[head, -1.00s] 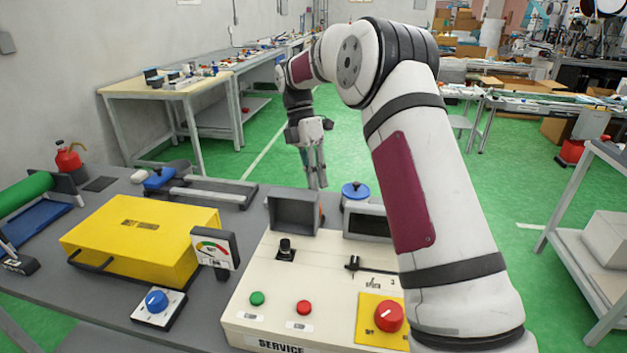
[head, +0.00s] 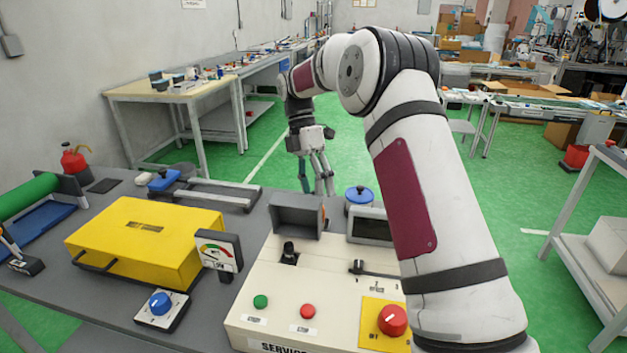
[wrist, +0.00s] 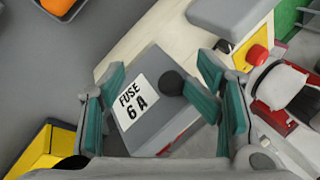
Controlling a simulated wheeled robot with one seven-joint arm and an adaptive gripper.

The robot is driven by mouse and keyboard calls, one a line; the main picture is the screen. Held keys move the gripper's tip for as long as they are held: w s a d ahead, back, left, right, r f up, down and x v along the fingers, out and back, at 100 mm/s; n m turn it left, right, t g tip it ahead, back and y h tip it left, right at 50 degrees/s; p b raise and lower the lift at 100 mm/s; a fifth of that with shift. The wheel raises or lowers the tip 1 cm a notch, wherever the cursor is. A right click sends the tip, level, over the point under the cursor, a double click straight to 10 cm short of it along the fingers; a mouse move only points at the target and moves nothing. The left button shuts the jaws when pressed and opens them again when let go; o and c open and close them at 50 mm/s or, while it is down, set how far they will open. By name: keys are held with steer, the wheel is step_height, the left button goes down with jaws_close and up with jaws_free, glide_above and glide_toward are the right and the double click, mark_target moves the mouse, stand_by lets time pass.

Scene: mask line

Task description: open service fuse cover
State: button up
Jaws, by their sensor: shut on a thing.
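The grey fuse cover (wrist: 150,95), with a white "FUSE 6A" label and a black knob (wrist: 172,83), shows in the wrist view between the teal finger pads. My gripper (wrist: 158,95) is shut on the cover. The pads lie at its left and right sides, the right one close to the knob; the exact contact is unclear. In the head view, my gripper (head: 317,180) points down behind the dark grey box (head: 297,213) on the cream service panel (head: 275,325). The label is hidden there.
A yellow case (head: 145,240), a dial gauge (head: 219,253) and a blue-knobbed switch (head: 161,304) stand left of the panel. A red knob (head: 392,320) is on its front right. My forearm covers the panel's right part.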

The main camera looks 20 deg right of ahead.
steer(key=v, duration=0.7)
steer(key=shift+r, duration=0.2)
